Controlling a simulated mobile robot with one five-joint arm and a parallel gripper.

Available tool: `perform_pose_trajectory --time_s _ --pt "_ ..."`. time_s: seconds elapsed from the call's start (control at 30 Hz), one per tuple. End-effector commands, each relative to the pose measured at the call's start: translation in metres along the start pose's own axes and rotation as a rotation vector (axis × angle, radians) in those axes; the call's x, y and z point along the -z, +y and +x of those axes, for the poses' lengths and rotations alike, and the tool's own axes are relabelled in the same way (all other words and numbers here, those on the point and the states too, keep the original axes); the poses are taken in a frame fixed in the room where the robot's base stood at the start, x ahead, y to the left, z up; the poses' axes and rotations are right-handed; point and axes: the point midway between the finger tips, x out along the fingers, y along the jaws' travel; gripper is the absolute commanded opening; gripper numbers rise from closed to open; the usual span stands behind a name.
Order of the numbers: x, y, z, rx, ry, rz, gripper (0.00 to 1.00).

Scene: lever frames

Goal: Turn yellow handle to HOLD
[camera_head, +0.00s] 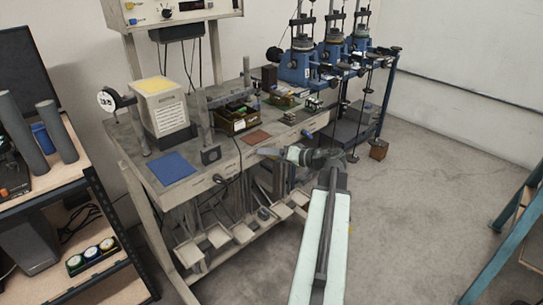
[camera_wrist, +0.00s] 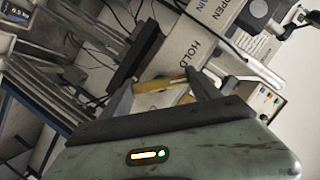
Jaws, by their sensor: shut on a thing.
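The yellow handle (camera_wrist: 160,84) shows in the wrist view as a short yellow bar across the space between my fingers. My gripper (camera_wrist: 162,80) is shut on it, with one grey finger at each end of the visible part. The rest of the handle and its pivot are hidden. Just beyond it is a pale panel with the word HOLD (camera_wrist: 200,47) printed on it. The word OPEN (camera_wrist: 231,10) stands farther up and right on the panel. In the head view my gripper (camera_head: 268,152) is at the front edge of the bench, and the handle cannot be made out there.
The workbench (camera_head: 228,170) carries a blue mat (camera_head: 171,168), a box with a yellow top (camera_head: 158,105) and small trays. Blue presses (camera_head: 296,68) stand at the back right. The floor at right is mostly clear.

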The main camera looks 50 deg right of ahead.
Motion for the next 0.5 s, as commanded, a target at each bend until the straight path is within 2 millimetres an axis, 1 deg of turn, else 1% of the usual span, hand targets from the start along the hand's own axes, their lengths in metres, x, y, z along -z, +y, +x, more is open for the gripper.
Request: perform_pose_trajectory --time_s 0.2,0.23,0.27,0.3,0.5 --pt "-0.0013 0.0006 0.0 -0.002 -0.004 -0.003 0.3" --pt "-0.0012 0.0005 0.0 -0.002 -0.003 -0.003 0.79" --pt "-0.0011 0.0005 0.0 -0.002 -0.003 -0.003 0.88" --pt "-0.001 0.0005 -0.0001 -0.001 -0.003 -0.002 0.93" --pt "-0.0004 0.0004 -0.0002 -0.001 -0.001 -0.001 0.93"
